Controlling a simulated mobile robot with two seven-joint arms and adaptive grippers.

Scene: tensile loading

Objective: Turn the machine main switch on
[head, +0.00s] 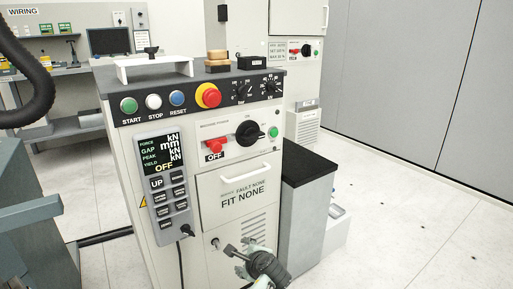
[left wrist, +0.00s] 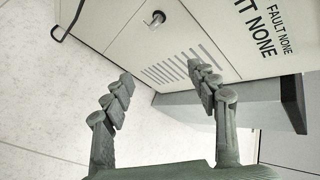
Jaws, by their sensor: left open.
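The machine cabinet (head: 190,190) stands in the centre of the head view. Its panel has a small "machine power" label, a red switch handle (head: 214,146) with an OFF plate below it, and a black rotary knob (head: 249,133) beside a green button (head: 273,132). The display (head: 161,155) reads OFF. My left gripper (head: 238,260) is low in front of the cabinet's vent slots, well below the switch, and points left. In the left wrist view the gripper (left wrist: 161,78) is open and empty, with the vents (left wrist: 180,70) behind it. My right gripper is not in view.
A drawer handle (head: 246,177) sticks out below the switch. A dark-topped side box (head: 308,165) stands right of the cabinet. START, STOP, RESET buttons and a red emergency knob (head: 208,95) line the upper panel. Floor at right is free.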

